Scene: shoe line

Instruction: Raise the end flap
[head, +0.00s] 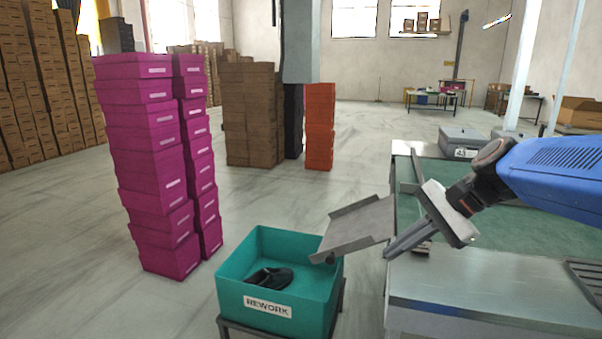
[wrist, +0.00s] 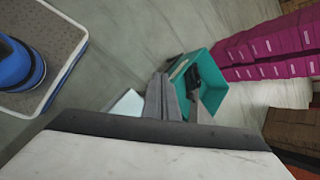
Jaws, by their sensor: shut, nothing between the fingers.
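The end flap (head: 357,226) is a grey metal plate with raised side edges at the near-left end of the green-topped line (head: 480,224). It slopes down to the left, and its low end is over the rim of the teal REWORK bin (head: 231,286). My gripper (head: 387,255) is shut and empty, pointing down and left. Its fingertips are beside the flap's right, near side; I cannot tell whether they touch. In the wrist view the shut fingers (wrist: 162,76) point toward the teal bin (wrist: 217,79), and the flap is hard to make out there.
A black shoe (head: 270,278) lies in the bin, which stands on a dark stand. Tall magenta box stacks (head: 155,180) stand left of it. Brown stacks (head: 250,115) and an orange stack (head: 320,125) are behind. A grey case (head: 462,140) sits at the line's far end. The floor between is clear.

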